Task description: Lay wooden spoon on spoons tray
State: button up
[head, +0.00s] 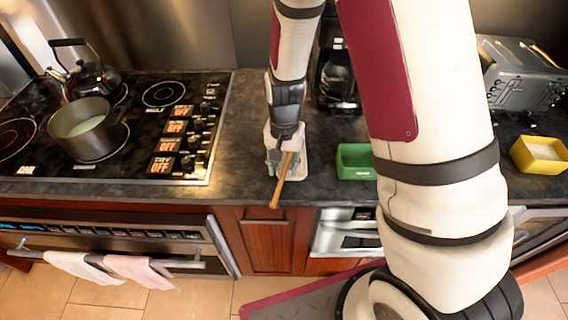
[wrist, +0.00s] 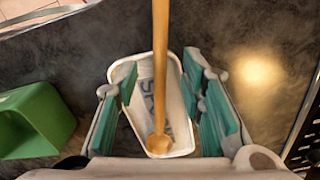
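The wooden spoon (head: 278,190) lies with its bowl end in the white spoons tray (head: 301,170) and its handle reaching out past the counter's front edge. In the wrist view the spoon (wrist: 160,75) runs down the middle, its bowl inside the tray (wrist: 146,72) near the end closest to my gripper. Dark lettering on the tray floor is partly covered by the spoon. My gripper (head: 280,160) is low over the tray. In the wrist view my gripper (wrist: 162,108) is open, its teal pads apart on both sides of the spoon, with gaps between.
A green container (head: 355,161) stands on the counter right of the tray. The stove (head: 150,120) with a pot (head: 87,128) and a kettle (head: 92,78) is to the left. A coffee maker (head: 338,80) is behind. A toaster (head: 522,75) and a yellow box (head: 541,154) are at right.

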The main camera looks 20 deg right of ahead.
jog(key=o, duration=0.6)
jog(key=s+d+r+n+t, duration=0.15)
jog(key=s+r, duration=0.25)
jog(key=r, duration=0.9)
jog(key=s+d+r+n+t, duration=0.1)
jog(key=s+r+n, duration=0.15)
jog(key=r, duration=0.95)
jog(key=s+r+t, duration=0.1)
jog(key=s+r, duration=0.1)
jog(key=s, duration=0.1)
jog(key=s+d+r+n+t, duration=0.1)
jog(key=s+r, duration=0.1)
jog(key=s, duration=0.2)
jog(key=s+d+r+n+t, duration=0.1)
jog(key=s+r, duration=0.2)
jog(key=s, duration=0.1)
jog(key=shift+s, duration=0.1)
